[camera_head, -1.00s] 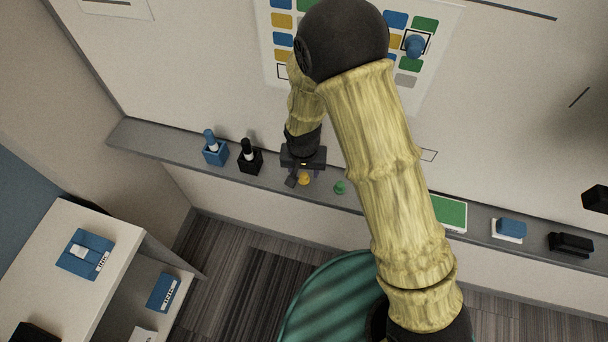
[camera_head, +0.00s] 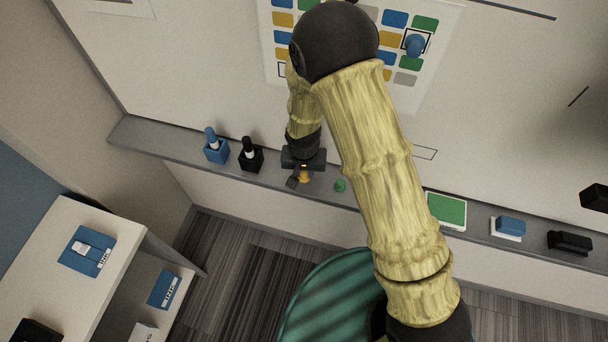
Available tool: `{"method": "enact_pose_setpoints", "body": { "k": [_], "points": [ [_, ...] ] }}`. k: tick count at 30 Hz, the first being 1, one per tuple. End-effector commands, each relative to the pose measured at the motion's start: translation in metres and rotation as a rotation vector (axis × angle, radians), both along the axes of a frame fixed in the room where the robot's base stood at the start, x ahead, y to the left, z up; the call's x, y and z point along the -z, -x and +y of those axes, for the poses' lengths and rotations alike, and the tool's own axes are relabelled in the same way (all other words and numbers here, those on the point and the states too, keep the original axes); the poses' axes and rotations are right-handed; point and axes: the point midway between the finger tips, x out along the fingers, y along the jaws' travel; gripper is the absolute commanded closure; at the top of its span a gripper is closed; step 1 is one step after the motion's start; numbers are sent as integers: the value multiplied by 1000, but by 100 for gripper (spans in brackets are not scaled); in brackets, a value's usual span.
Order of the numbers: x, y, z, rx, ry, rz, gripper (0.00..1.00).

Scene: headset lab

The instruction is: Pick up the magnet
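A yellow magnet (camera_head: 305,177) is on the grey ledge below the whiteboard, partly hidden by my gripper. My gripper (camera_head: 304,179) points down at it from above, with a dark finger just left of the magnet. The other finger is hard to make out, so I cannot tell whether they touch the magnet. A green magnet (camera_head: 340,185) stands on the ledge just to the right, apart from the gripper. A blue magnet (camera_head: 415,46) is on the board's coloured chart, inside a black square outline.
Blue (camera_head: 215,149) and black (camera_head: 250,156) holders with bottle-like items stand left on the ledge (camera_head: 180,149). A green pad (camera_head: 446,210), a blue eraser (camera_head: 510,225) and a black block (camera_head: 570,242) lie right. A white shelf (camera_head: 60,240) stands lower left.

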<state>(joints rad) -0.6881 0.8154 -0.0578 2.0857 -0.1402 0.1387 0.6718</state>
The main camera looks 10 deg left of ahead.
Motion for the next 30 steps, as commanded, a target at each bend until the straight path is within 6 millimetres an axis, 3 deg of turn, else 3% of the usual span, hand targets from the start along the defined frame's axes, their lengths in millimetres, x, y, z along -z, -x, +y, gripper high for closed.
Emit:
{"method": "enact_pose_setpoints", "body": {
  "k": [11,16,30],
  "points": [
    [-1,0,0,0,0,-1,100],
    [-12,0,1,-1,-2,-2,100],
    [-87,0,2,-2,-3,-4,100]
  ]
}}
